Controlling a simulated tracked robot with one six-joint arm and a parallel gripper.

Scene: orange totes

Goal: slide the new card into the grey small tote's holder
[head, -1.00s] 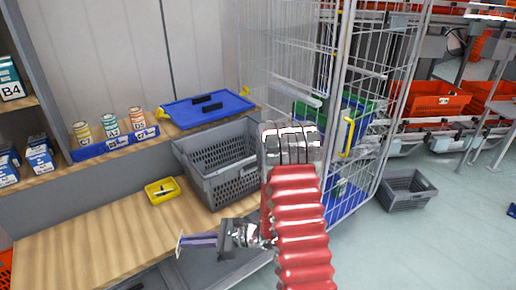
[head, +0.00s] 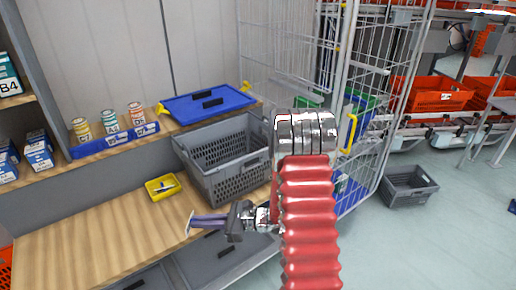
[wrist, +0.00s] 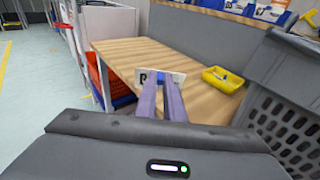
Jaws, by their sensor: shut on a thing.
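My gripper (head: 194,223) is shut on a small white card (wrist: 178,76), which bears a dark character, partly hidden by the fingers in the wrist view. In the head view the card (head: 189,222) shows nearly edge-on at the fingertips, above the front of the wooden bench. A grey tote (head: 238,180) with slotted walls stands on the bench, behind and right of the gripper. In the wrist view its wall (wrist: 285,117) is at the right, apart from the card. I cannot make out a card holder on it.
A small yellow tray (head: 162,187) lies on the bench (head: 90,245), left of the tote. A blue lid (head: 208,103) lies behind. A wire cage trolley (head: 375,120) stands right, with another grey tote (head: 408,188) on the floor. The bench's left part is clear.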

